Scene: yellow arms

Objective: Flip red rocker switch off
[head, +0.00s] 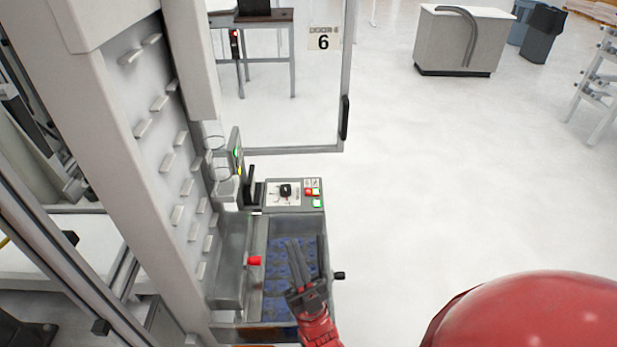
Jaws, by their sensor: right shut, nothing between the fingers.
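A small control panel (276,203) stands at the back end of a grey metal bin. On its right side are a red switch (308,192) and green-lit switches (317,203); they are too small to tell which way the red one is set. A black knob (286,190) sits left of them. My right gripper (297,244) reaches up from the bottom over the bin, fingers together and empty, below and apart from the panel. My left gripper is not in view.
The grey bin (230,262) has a blue patterned floor and a red knob (254,260) on its divider. A black-handled lever (338,275) sticks out at its right. A tall machine frame (115,115) rises on the left. Open floor lies to the right.

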